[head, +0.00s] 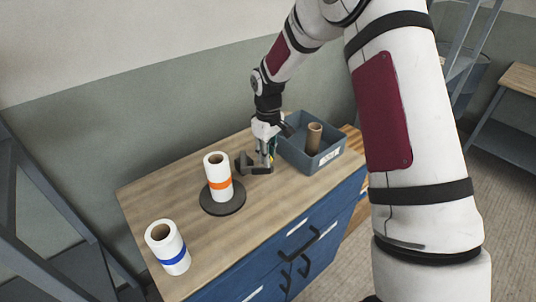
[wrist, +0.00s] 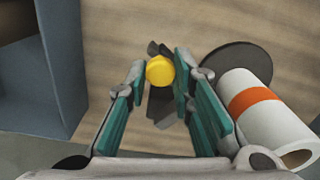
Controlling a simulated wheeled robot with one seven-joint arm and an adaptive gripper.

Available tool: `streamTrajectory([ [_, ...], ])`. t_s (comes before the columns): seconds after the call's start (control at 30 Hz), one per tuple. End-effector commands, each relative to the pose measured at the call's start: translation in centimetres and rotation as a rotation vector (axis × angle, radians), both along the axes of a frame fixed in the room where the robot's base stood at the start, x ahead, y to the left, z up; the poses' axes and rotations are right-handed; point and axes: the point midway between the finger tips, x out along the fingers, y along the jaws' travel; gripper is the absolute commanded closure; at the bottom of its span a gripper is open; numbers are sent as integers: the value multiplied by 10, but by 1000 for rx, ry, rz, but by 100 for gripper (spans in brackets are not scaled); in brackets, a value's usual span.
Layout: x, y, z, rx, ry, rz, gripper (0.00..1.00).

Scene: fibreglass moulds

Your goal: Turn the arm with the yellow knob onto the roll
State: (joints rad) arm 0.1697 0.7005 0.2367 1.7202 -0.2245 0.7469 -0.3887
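The roll (head: 220,185) is white with an orange band and stands upright on a dark round plate (head: 238,203). In the wrist view the roll (wrist: 262,112) lies to the right of my fingers. The arm with the knob is a dark grey piece (head: 242,165) on the table just right of the roll, apart from it. Its yellow knob (wrist: 160,70) shows between my fingertips in the wrist view. My gripper (head: 266,162) points down over this arm. Its teal-padded fingers (wrist: 160,78) are apart, one on each side of the knob; I cannot tell whether they touch it.
A grey-blue bin (head: 334,156) with a brown cardboard tube (head: 314,138) stands close behind and right of my gripper. A white roll with a blue band (head: 168,249) stands at the table's front left. The wooden tabletop (head: 145,195) is clear at the left.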

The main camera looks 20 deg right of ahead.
Motion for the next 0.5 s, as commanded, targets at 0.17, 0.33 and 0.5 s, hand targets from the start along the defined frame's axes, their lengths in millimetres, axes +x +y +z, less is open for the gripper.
streamTrajectory([
  [0.17,0,0,0,0,0,-3,100],
  [0.33,-2,4,0,-1,1,-36,100],
  [0.5,-7,12,0,-1,2,-121,100],
])
